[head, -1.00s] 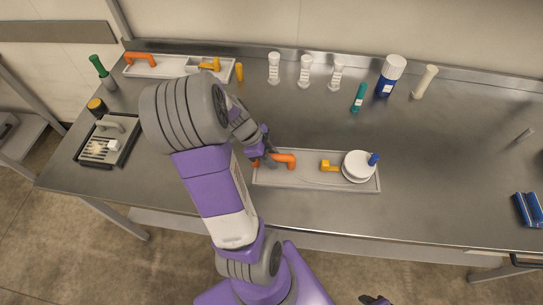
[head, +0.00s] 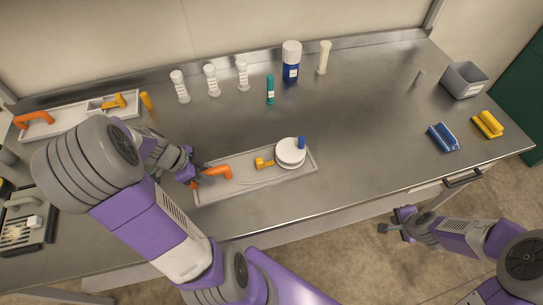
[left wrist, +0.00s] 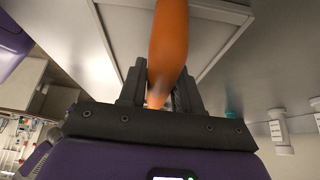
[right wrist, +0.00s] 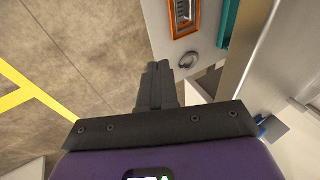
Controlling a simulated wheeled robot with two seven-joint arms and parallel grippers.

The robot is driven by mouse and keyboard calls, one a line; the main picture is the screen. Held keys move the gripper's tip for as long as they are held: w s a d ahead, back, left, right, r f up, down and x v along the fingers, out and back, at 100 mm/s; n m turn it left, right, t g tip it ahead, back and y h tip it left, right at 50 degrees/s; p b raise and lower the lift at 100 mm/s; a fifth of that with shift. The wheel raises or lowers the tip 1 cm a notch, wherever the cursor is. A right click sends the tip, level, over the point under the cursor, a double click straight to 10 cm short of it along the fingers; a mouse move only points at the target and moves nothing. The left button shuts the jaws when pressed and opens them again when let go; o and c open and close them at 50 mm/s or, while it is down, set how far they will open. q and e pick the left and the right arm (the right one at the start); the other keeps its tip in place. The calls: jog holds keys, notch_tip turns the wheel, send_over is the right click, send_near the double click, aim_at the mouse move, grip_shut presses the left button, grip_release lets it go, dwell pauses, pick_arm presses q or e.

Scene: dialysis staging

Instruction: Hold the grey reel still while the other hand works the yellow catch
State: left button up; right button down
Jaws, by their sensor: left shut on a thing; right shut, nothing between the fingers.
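A light tray (head: 232,188) lies near the front edge of the bench, carrying an orange handle (head: 219,172), a yellow catch (head: 263,163) and a whitish-grey round reel (head: 290,155) with a blue knob (head: 302,142). My left gripper (head: 197,179) is shut on the orange handle at the tray's left end; the handle also shows between its fingers in the left wrist view (left wrist: 168,40). My right gripper (head: 393,227) is shut and empty, off the bench's front edge, right of the tray and apart from the reel and catch. It also shows in the right wrist view (right wrist: 160,72).
A second tray (head: 70,120) with an orange handle stands at the back left. Several white bottles, a teal tube (head: 270,90) and a blue jar (head: 291,62) stand behind. Blue (head: 443,138) and yellow (head: 487,124) items and a grey bin (head: 464,80) are at right.

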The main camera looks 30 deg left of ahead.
jog(key=w+a+r+m+t+y, duration=0.1)
jog(key=w+a+r, duration=0.2)
jog(key=w+r, duration=0.5)
jog(key=s+a+r+n+g+y, duration=0.1)
jog(key=a+n, duration=0.2)
jog(key=a, duration=0.2)
jog(key=s+a+r+n+y, duration=0.1)
jog(key=s+a+r+n, duration=0.1)
jog(key=a, duration=0.4)
jog(key=s+a+r+n+g+y, duration=0.1)
jog(key=a+n, duration=0.2)
jog(key=a, duration=0.2)
jog(key=shift+s+a+r+n+g, duration=0.2)
jog(key=shift+r+n+g, duration=0.1)
jog(key=shift+n, duration=0.1)
jog(key=s+a+r+n+g, duration=0.2)
jog(key=s+a+n, duration=0.3)
jog(key=a, duration=0.3)
jog(key=s+a+r+n+g+y, duration=0.1)
jog(key=s+a+r+n+g, duration=0.2)
jog(key=a+n, duration=0.4)
jog(key=shift+s+a+r+n, duration=0.35)
jog(key=shift+s+a, duration=0.2)
jog(key=shift+s, duration=0.35)
jog(key=shift+f, duration=0.1)
jog(key=x, duration=1)
jog(key=shift+s, duration=0.1)
